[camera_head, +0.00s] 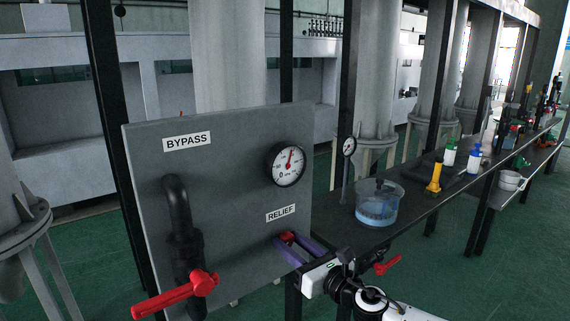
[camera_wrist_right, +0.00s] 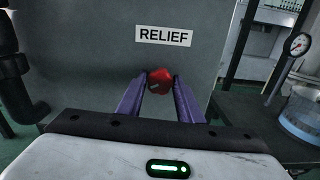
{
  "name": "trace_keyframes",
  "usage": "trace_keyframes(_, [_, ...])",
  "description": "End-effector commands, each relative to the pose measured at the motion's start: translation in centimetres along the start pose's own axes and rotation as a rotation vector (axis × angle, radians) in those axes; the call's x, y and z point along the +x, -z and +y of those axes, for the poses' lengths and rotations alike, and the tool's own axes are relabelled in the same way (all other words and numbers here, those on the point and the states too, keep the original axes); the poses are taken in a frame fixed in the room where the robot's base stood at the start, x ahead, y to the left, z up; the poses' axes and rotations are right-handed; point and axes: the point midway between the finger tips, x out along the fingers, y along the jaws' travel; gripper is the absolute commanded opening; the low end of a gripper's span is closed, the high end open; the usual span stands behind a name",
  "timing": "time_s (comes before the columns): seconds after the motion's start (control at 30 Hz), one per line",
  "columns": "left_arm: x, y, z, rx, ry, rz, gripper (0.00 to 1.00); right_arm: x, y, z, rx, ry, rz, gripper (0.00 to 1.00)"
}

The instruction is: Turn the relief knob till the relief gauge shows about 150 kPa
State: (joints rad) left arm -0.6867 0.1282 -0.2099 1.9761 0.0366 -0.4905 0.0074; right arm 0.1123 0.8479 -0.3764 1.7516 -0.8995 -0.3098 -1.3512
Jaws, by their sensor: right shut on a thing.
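The red relief knob (camera_wrist_right: 160,80) sits on the grey panel (camera_head: 235,150) below the RELIEF label (camera_head: 280,213). My right gripper (camera_head: 284,240) has its purple fingers on either side of the knob and is shut on it. The right wrist view shows the fingers (camera_wrist_right: 160,88) around the knob, which hides little of the panel behind. The relief gauge (camera_head: 287,164) is a white dial with a red needle pointing nearly straight up, slightly right. Its numbers are too small to read surely. My left gripper is not in view.
A BYPASS label (camera_head: 187,141) and a black pipe (camera_head: 178,215) with a red lever handle (camera_head: 175,295) are at the panel's left. A glass bowl of blue liquid (camera_head: 377,208) and a smaller gauge (camera_head: 349,147) stand on the dark bench (camera_head: 335,236) to the right.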

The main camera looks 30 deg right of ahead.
Motion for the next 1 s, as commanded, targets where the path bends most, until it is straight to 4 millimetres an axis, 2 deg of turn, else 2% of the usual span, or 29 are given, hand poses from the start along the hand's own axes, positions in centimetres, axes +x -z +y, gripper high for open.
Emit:
trace_keyframes(0.3, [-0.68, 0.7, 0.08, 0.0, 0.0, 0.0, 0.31, -0.02, 0.04, 0.05, -0.21, -0.002, 0.003, 0.17])
trace_keyframes(0.77, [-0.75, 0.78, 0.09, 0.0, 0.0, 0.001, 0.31, -0.03, 0.09, 0.07, -0.243, -0.002, 0.003, 0.17])
trace_keyframes(1.0, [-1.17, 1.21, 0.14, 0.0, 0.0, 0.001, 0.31, -0.03, 0.0, 0.06, -0.338, -0.002, 0.003, 0.17])
